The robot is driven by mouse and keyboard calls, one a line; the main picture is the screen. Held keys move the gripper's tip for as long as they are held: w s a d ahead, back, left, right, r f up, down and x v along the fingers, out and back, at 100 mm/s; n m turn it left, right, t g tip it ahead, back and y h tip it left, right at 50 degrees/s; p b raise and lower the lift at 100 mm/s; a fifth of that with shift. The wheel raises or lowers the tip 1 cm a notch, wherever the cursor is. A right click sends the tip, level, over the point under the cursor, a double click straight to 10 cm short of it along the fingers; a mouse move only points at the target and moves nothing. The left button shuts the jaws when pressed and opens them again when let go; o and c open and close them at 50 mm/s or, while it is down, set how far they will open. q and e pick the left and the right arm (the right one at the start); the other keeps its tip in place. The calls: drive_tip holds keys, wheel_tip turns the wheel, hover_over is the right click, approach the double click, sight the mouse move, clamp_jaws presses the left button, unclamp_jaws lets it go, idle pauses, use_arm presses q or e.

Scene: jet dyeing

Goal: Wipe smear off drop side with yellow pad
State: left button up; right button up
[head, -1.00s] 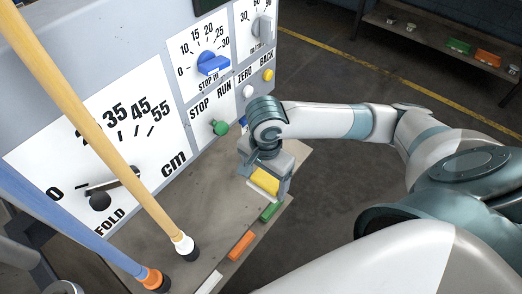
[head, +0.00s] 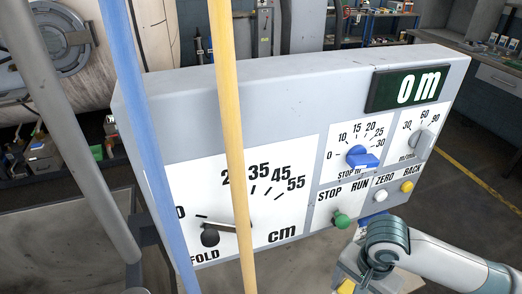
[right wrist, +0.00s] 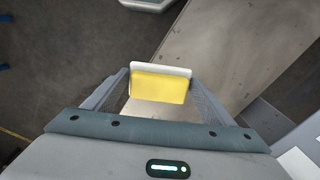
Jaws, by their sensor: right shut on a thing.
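The yellow pad (right wrist: 160,88), with a white backing strip, is held between the two fingers of my right gripper (right wrist: 158,82) in the right wrist view. In the head view my right gripper (head: 352,280) is at the bottom edge, below the control panel, and a bit of the yellow pad (head: 346,286) shows there. I cannot make out a smear in either view. My left gripper is not in view.
A grey control panel (head: 300,85) stands ahead, with a fold dial (head: 225,225), a blue knob (head: 361,158), a green button (head: 341,219) and a display reading "0 m" (head: 408,88). A yellow pole (head: 230,130) and a blue pole (head: 145,130) cross in front.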

drive_tip(key=n, duration=0.1)
drive_tip(key=f+n, duration=0.1)
drive_tip(key=n, duration=0.1)
drive_tip(key=a+f+n+b, duration=0.1)
drive_tip(key=n, duration=0.1)
drive_tip(key=shift+w+f, duration=0.25)
drive_tip(key=shift+w, duration=0.15)
drive_tip(key=n, duration=0.1)
drive_tip(key=f+n, duration=0.1)
drive_tip(key=n+b, duration=0.1)
drive_tip(key=n, duration=0.1)
drive_tip(key=shift+w+a+f, duration=0.15)
drive_tip(key=shift+w+a, duration=0.1)
drive_tip(key=shift+a, duration=0.05)
drive_tip(key=shift+s, duration=0.15)
